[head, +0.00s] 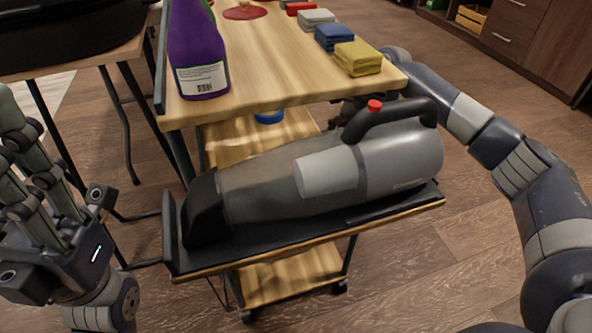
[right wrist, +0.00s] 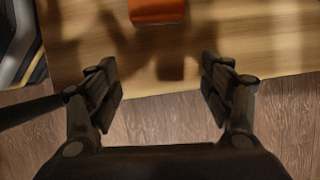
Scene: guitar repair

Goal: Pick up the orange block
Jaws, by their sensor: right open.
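In the right wrist view, the orange block (right wrist: 157,10) lies on a light wooden surface (right wrist: 245,35) at the top edge, partly cut off by the frame. My right gripper (right wrist: 163,80) is open and empty, with its fingers on either side below the block and apart from it. I cannot make out the orange block in the head view; the right gripper there is mostly hidden behind the handheld vacuum. My left gripper (head: 35,165) is at the left edge of the head view, away from the cart, and its opening is unclear.
The grey handheld vacuum (head: 405,160) lies on the cart's black near tray (head: 400,208). The wooden top (head: 270,70) holds a purple bottle (head: 197,50) and yellow (head: 357,58), blue (head: 334,37) and grey stacks (head: 316,19). A lower shelf (head: 235,150) shows beneath.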

